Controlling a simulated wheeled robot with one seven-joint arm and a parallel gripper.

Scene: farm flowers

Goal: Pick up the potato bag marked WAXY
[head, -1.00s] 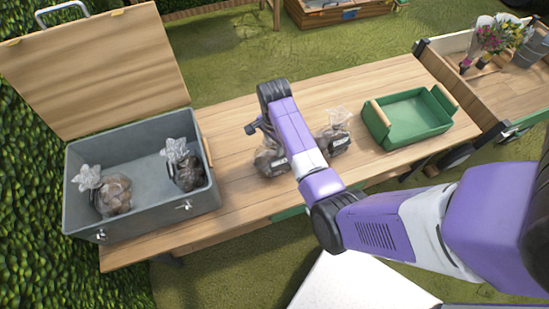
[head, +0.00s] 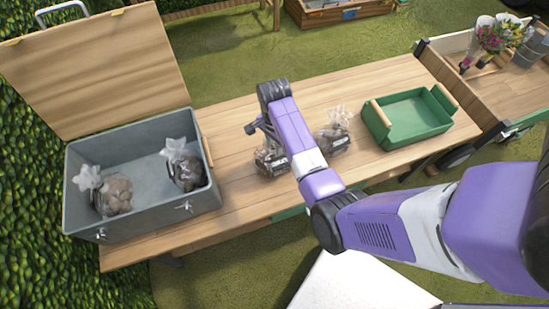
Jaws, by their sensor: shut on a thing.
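A clear bag of brown potatoes (head: 270,162) is on the wooden table, below my arm's end. My gripper (head: 269,143) is at the top of this bag and shut on it; its fingertips are mostly hidden by my arm. A second potato bag (head: 334,138) stands just right of my arm, partly covered by it. Two more potato bags, one at the left (head: 113,194) and one at the right (head: 186,170), are inside the grey box. Dark labels show on the bags, but the print is too small to read, so I cannot tell which says WAXY.
The open grey box (head: 142,222) with a raised wooden lid (head: 100,75) stands at the table's left. An empty green tray (head: 407,118) is at the right. A cart (head: 500,98) with flowers and a bucket adjoins. The table (head: 230,195) is clear between box and arm.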

